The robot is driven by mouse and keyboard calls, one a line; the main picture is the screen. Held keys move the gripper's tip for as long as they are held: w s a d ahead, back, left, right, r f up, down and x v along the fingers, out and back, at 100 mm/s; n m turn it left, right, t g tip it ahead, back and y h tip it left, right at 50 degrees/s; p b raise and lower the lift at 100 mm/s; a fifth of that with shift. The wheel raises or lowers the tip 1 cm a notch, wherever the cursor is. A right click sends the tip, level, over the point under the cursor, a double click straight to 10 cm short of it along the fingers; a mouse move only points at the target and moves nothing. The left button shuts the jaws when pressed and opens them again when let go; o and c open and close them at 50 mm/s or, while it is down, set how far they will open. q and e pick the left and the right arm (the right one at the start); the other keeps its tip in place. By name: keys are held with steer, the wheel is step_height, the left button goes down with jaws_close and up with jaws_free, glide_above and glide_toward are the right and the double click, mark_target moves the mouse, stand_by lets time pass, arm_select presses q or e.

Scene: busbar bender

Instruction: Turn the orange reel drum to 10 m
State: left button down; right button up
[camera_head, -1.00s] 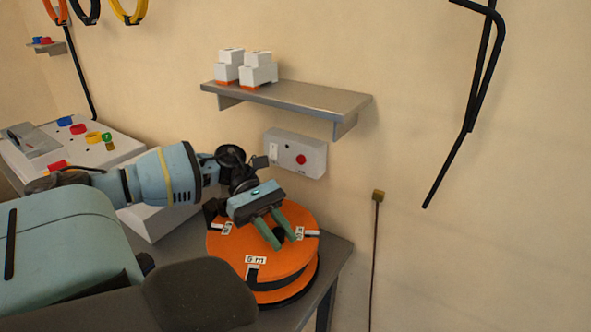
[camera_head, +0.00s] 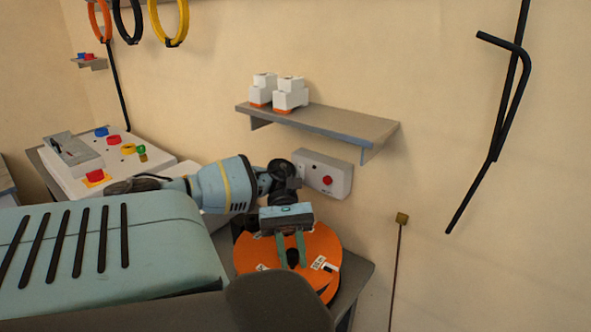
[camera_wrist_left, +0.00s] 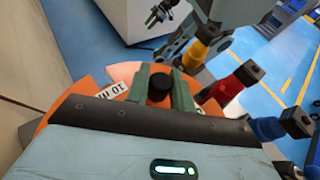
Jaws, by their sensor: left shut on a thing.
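The orange reel drum (camera_head: 262,256) lies flat on the corner of the grey bench, with white labels on its top. My left gripper (camera_head: 292,253) reaches over it from behind and is shut on the dark knob (camera_head: 293,259) near the drum's middle. In the left wrist view the black knob (camera_wrist_left: 160,88) sits between the two green fingers, and a label reading 10 m (camera_wrist_left: 112,90) is left of them. The other labels are too small to read. A small dark gripper-like shape (camera_wrist_left: 160,13) shows at the top of that view; its jaw state is unclear.
A grey wall box with a red button (camera_head: 327,180) is close behind my left wrist. A shelf (camera_head: 335,123) with white boxes is above it. A control panel (camera_head: 75,178) with coloured knobs stands at left. Bent black bars (camera_head: 497,130) hang at right.

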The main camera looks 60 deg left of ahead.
arm_select(q)
steer(key=shift+r, duration=0.1)
arm_select(e)
steer(key=shift+w, duration=0.15)
arm_select(q)
steer(key=c, duration=1.2)
jaws_free()
steer(key=shift+c, duration=0.2)
arm_select(e)
steer(key=shift+w+r, duration=0.15)
steer(key=shift+w, duration=0.1)
